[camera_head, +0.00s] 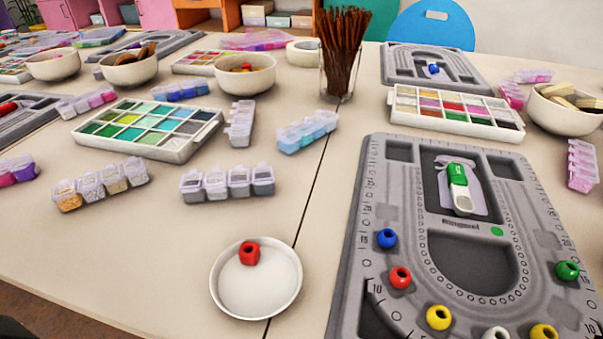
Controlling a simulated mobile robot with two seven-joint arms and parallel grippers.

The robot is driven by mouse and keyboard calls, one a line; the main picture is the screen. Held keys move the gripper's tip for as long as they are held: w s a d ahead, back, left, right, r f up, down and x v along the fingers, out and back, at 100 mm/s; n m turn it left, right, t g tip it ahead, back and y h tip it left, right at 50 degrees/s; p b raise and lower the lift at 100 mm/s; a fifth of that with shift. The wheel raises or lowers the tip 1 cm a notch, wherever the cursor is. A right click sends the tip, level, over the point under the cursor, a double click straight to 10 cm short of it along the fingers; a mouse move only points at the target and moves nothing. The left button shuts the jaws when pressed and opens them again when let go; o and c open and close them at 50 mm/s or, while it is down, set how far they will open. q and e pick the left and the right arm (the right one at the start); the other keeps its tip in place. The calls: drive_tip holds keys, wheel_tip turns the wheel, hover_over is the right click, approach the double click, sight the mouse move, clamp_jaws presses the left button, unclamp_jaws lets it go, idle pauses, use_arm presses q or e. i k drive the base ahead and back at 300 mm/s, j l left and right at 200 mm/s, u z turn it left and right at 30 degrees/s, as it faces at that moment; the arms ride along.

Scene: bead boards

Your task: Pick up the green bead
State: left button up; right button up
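A round green bead (568,270) with a hole sits near the right side of the grey bead board (350,265), at the lower right. The same board bears a blue bead (387,238), a red bead (400,277), two yellow beads (438,317) and a white bead (496,333) cut by the lower edge. A green and white tube-like item (460,188) lies in the board's upper compartment. Neither of my grippers is in view.
A white dish (222,298) with a red bead (250,253) stands left of the board. Paint-like trays (170,150), bead boxes (228,187), bowls (245,83) and a glass of brown sticks (338,75) stand farther back. Table left of the dish is clear.

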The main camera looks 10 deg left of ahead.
sight(567, 270)
drive_tip(key=i+z, duration=0.2)
drive_tip(key=z, duration=0.15)
drive_tip(key=i+z, duration=0.25)
drive_tip(key=z, duration=0.15)
